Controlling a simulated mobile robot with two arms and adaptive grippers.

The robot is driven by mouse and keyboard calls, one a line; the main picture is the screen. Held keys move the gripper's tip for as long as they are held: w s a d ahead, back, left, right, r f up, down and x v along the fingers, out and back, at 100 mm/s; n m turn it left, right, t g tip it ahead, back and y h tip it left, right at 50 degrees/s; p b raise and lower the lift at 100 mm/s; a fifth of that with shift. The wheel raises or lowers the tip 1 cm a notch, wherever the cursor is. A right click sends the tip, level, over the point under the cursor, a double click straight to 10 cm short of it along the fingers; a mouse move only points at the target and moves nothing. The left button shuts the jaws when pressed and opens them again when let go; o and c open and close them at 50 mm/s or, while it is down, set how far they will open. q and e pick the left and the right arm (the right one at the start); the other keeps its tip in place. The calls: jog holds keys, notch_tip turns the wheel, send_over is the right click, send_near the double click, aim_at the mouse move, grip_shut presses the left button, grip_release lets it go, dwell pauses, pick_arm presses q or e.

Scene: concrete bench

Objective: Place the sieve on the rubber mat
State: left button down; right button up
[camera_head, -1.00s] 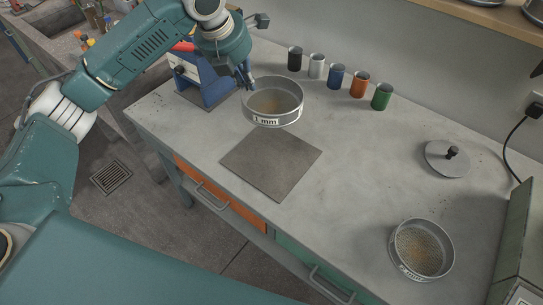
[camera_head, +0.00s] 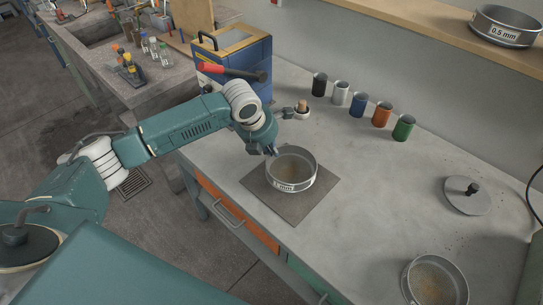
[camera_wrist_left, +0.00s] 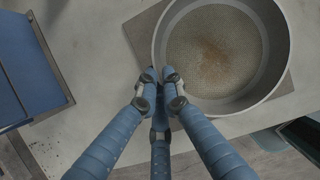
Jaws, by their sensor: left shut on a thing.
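The sieve (camera_head: 291,172) is a round metal pan with a mesh floor, a little brown grit and a white label. It is level over the dark square rubber mat (camera_head: 292,207), whose corners show around it. I cannot tell whether its base touches the mat. My left gripper (camera_head: 271,150) is shut on the sieve's rim at its far left side. In the left wrist view the fingers (camera_wrist_left: 160,78) close on the near left wall of the sieve (camera_wrist_left: 222,50), and the mat (camera_wrist_left: 143,30) shows beyond it. My right gripper is not in view.
Several coloured cups, among them an orange one (camera_head: 381,114), line the bench by the wall. A blue box machine (camera_head: 234,62) stands behind my arm. A lid (camera_head: 467,195) and another sieve (camera_head: 437,281) are at right. Bench between mat and lid is clear.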

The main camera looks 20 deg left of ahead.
aim_at(272, 159)
pick_arm(q)
notch_tip(272, 159, down, 3)
jog(key=shift+f, duration=0.15)
jog(key=c, duration=1.9)
grip_release()
jog(key=shift+c, duration=0.2)
jog(key=v, duration=1.2)
jog(key=shift+b, duration=0.4)
